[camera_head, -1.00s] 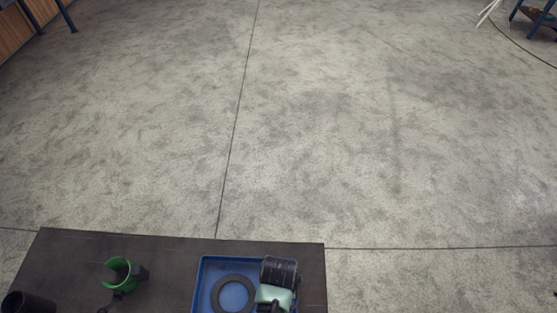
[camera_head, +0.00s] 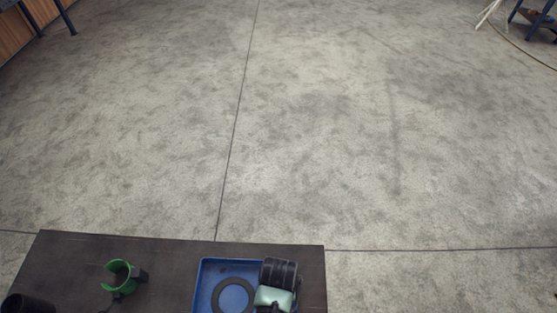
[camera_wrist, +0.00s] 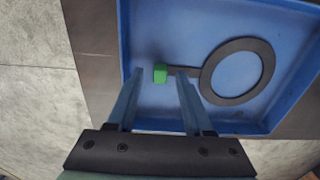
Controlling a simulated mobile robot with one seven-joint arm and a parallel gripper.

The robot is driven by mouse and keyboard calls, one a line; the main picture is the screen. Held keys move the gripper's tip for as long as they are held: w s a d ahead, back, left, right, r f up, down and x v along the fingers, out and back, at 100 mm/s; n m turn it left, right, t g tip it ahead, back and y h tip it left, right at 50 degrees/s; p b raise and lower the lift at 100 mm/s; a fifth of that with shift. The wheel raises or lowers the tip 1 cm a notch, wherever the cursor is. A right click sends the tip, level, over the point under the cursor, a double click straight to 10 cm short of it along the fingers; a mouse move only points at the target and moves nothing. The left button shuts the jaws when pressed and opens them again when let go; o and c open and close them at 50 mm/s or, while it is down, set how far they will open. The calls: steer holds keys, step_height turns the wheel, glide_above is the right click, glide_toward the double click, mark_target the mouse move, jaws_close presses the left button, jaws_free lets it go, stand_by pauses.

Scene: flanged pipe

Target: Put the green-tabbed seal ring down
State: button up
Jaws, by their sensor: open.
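The seal ring (camera_wrist: 265,88) is a flat black ring with a short dark stem that ends in a green tab (camera_wrist: 160,73). It lies flat on the floor of a blue tray (camera_wrist: 225,128). In the head view the ring (camera_head: 217,296) shows in the tray's left part; its tab is hidden by my arm. In the wrist view my gripper (camera_wrist: 159,74) is open, its two fingers apart with the green tab between the tips. The right fingertip overlaps the stem in the picture; whether it touches, I cannot tell.
The tray stands near the right end of a dark table (camera_head: 170,262). A green ring-shaped part with a black piece (camera_head: 118,275) stands left of the tray, and a black cylindrical thing (camera_head: 28,304) at the table's left corner.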

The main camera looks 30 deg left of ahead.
step_height(320, 180, up, 11)
steer(key=w+r+m+t+y, duration=0.2)
steer(key=w+r+t, duration=0.7)
steer(key=w+r, duration=0.95)
steer(key=w+d+r+m+t, duration=0.1)
steer(key=w+r+t, duration=0.15)
steer(key=r, duration=0.55)
steer(key=w+d+r+t, duration=0.2)
steer(key=r+t, duration=0.1)
steer(key=r, duration=0.5)
steer(key=s+d+r+m+t, duration=0.1)
steer(key=d+r+t, duration=0.15)
steer(key=r, duration=0.55)
steer(key=d+r+m+t, duration=0.1)
steer(key=r+t, duration=0.2)
steer(key=r, duration=0.5)
steer(key=s+d+r+t+h, duration=0.1)
steer(key=s+d+r+t, duration=0.1)
steer(key=s+r, duration=0.4)
steer(key=s+d+r+m+t+h, duration=0.1)
steer(key=s+r+t, duration=0.4)
steer(key=r, duration=0.7)
steer(key=shift+s+d, duration=0.4)
steer(key=shift+d, duration=0.4)
step_height(320, 180, down, 4)
steer(key=b, duration=0.4)
steer(key=shift+w, duration=0.15)
